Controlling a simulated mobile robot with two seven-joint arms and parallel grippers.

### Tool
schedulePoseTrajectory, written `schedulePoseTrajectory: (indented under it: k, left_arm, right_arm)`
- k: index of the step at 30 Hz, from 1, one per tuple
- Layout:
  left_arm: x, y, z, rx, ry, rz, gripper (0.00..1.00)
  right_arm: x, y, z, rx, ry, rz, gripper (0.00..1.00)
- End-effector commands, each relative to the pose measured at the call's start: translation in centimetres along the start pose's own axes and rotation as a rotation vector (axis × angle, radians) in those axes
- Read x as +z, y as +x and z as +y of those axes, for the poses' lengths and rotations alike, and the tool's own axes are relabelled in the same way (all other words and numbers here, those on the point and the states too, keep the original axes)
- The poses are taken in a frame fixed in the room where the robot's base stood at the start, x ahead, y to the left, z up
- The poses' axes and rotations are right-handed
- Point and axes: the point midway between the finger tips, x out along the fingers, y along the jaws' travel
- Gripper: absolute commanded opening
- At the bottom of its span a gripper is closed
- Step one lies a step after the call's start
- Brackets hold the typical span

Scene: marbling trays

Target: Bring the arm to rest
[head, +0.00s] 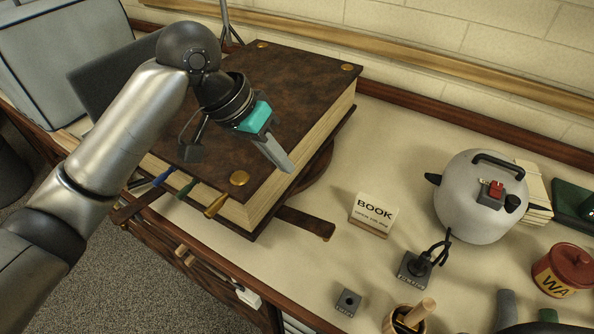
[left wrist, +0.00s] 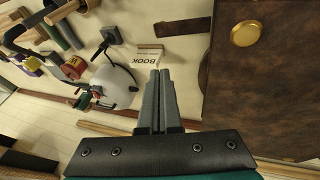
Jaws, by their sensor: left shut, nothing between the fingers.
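My left arm comes in from the left in the head view, and its gripper (head: 277,154) hangs over the right part of a large brown book (head: 300,85). The gripper's fingers are shut with nothing between them. In the left wrist view the two grey fingers (left wrist: 159,75) lie side by side, and the book (left wrist: 270,90) is to their right. I cannot tell how high the fingers are above the cover. My right gripper is not in view.
A card reading BOOK (head: 374,215) stands right of the book. A wall (head: 450,30) runs behind. The bench between book and pot is mostly clear.

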Motion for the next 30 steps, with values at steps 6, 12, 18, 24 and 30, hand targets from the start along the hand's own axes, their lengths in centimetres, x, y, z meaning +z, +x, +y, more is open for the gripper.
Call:
schedulePoseTrajectory:
  k: [6,12,18,24,30]
  left_arm:
    - [0.0,-2.5,0.0,-0.001,0.0,0.0,0.0]
    - [0.1,-2.7,0.0,0.001,0.0,0.0,0.0]
    - [1.3,-0.4,0.2,0.011,-0.004,0.027,0.0]
    - [3.9,3.4,0.2,0.006,-0.033,0.093,0.0]
    - [7.2,6.2,-0.3,-0.031,-0.094,0.152,0.0]
  right_arm:
    - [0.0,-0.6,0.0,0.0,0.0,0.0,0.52]
    - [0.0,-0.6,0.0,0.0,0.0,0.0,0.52]
    - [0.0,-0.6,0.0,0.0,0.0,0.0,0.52]
    - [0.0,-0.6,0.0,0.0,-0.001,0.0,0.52]
    - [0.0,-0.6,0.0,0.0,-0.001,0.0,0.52]
